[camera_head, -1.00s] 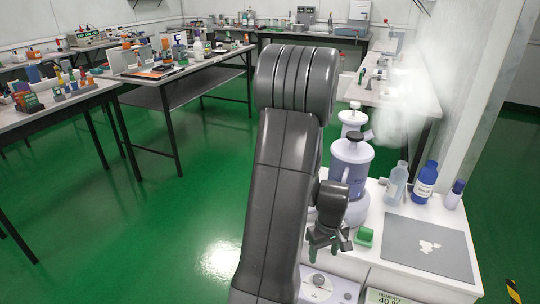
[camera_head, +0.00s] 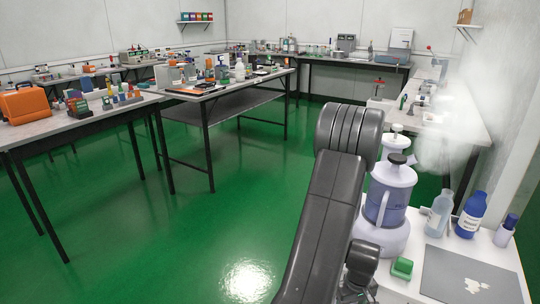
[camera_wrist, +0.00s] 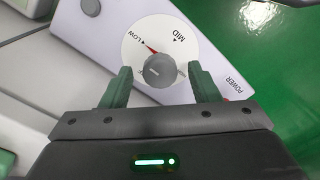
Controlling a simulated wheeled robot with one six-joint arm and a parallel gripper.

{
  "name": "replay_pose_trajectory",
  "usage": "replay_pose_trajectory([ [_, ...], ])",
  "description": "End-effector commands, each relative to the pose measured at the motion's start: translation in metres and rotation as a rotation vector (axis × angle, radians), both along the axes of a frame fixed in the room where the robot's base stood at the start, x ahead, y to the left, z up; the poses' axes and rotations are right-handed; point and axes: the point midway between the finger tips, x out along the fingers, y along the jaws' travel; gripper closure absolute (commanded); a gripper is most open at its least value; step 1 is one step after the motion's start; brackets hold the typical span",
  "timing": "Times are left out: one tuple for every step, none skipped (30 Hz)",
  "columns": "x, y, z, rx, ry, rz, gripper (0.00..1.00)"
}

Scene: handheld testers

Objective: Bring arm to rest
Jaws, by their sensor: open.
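My arm (camera_head: 325,215) rises from the bottom of the head view and bends down at its top. My gripper (camera_wrist: 160,85) is open, with its two green fingers apart in the wrist view. Between and beyond the fingertips is a grey knob (camera_wrist: 160,71) on a white dial marked LOW and MID. The dial sits on a pale panel (camera_wrist: 80,50) that also reads POWER. I cannot tell whether the fingers touch the knob. In the head view the gripper is mostly cut off by the bottom edge, below the grey wrist (camera_head: 362,262).
Beside my arm stands a lilac humidifier-like vessel (camera_head: 388,195) with mist behind it. A clear bottle (camera_head: 439,213), blue bottle (camera_head: 471,214), green block (camera_head: 402,268) and grey mat (camera_head: 470,278) are on the white bench. Cluttered tables stand at left. The green floor (camera_head: 230,220) between is clear.

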Motion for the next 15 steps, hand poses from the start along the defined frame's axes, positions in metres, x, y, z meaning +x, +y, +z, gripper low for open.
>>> replay_pose_trajectory([
  [0.000, 0.000, 0.000, 0.000, 0.000, 0.000, 0.44],
  [0.000, 0.000, 0.000, 0.000, 0.000, 0.000, 0.44],
  [0.000, 0.000, 0.000, 0.000, 0.000, 0.000, 0.44],
  [0.000, 0.000, 0.001, 0.000, 0.000, 0.000, 0.44],
  [0.000, 0.000, 0.002, 0.000, 0.000, 0.000, 0.44],
  [0.000, 0.000, 0.004, -0.001, -0.001, -0.001, 0.44],
  [0.000, 0.000, 0.006, -0.001, -0.001, -0.002, 0.44],
  [0.000, 0.000, 0.009, -0.001, -0.001, -0.003, 0.44],
  [0.000, 0.000, 0.013, 0.000, -0.002, -0.006, 0.44],
  [0.000, 0.000, 0.017, -0.001, -0.001, -0.008, 0.44],
  [0.001, 0.000, 0.022, 0.000, -0.002, -0.008, 0.44],
  [0.001, 0.000, 0.030, -0.001, -0.003, -0.008, 0.44],
  [0.001, -0.001, 0.035, -0.002, -0.004, -0.008, 0.44],
  [0.001, 0.000, 0.041, -0.001, -0.003, -0.008, 0.44],
  [0.001, -0.001, 0.050, -0.002, -0.004, -0.008, 0.44],
])
